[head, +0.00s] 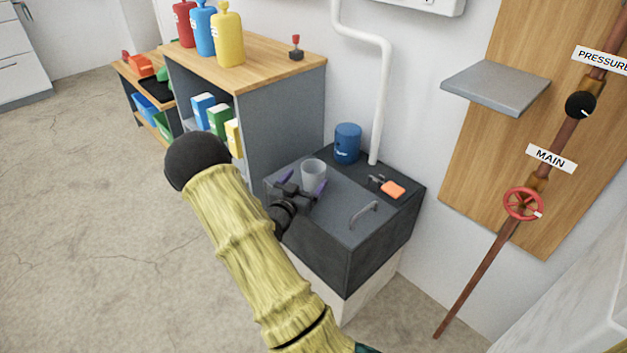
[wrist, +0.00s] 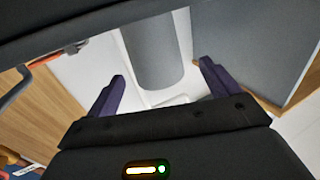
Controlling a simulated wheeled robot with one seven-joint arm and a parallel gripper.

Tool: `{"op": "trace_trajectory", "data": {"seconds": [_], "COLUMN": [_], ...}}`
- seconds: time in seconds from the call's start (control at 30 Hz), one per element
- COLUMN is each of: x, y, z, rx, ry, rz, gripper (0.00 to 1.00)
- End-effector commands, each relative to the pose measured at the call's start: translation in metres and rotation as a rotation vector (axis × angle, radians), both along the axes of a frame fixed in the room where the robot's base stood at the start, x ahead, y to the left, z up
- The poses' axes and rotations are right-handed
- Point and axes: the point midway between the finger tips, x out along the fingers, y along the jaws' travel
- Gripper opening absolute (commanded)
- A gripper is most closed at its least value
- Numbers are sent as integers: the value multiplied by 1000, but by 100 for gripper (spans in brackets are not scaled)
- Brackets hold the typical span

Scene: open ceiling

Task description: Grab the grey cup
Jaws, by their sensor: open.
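The grey cup (head: 314,174) stands upright on the dark grey box top (head: 338,205), in front of a blue canister. My gripper (head: 303,188) is at the cup, with one purple finger to the left of it and one to the right. In the wrist view, the cup (wrist: 152,48) shows between the two spread fingers of my gripper (wrist: 160,88). Gaps show on both sides of the cup there, so the fingers look apart from it.
The blue canister (head: 347,144) stands behind the cup. A wooden-topped shelf (head: 255,70) with several bottles stands behind left. A pipe with a red valve wheel (head: 523,204) is at right.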

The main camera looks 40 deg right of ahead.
Motion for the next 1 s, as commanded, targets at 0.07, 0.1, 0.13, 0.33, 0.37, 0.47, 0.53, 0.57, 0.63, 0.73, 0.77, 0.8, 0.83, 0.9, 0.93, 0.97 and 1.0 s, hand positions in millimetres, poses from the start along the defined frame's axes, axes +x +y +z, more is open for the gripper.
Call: {"op": "trace_trajectory", "data": {"seconds": [0.07,0.1,0.13,0.33,0.37,0.47,0.53,0.57,0.63,0.73,0.77,0.8,0.83,0.9,0.93,0.97,1.0], "x": [1,2,3,13,16,19,20,20,20,20,20,20,20,20,20,20,20], "y": [-3,-6,-9,-35,-38,-46,-47,-47,-47,-47,-47,-47,-47,-47,-47,-47,-47], "z": [0,0,1,6,6,7,8,9,9,9,9,9,9,9,9,9,9], "rx": [0,0,0,0,0,-1,0,0,0,0,0,0,0,0,0,0,0], "ry": [-1,-2,-3,-4,-2,0,0,0,0,0,0,0,0,0,0,0,0], "rz": [-1,-2,-2,0,1,2,2,2,2,2,2,2,2,2,2,2,2], "gripper": [87,87,87,87,87,87,87,87,87,87,87,87,87,87,87,87,87]}}
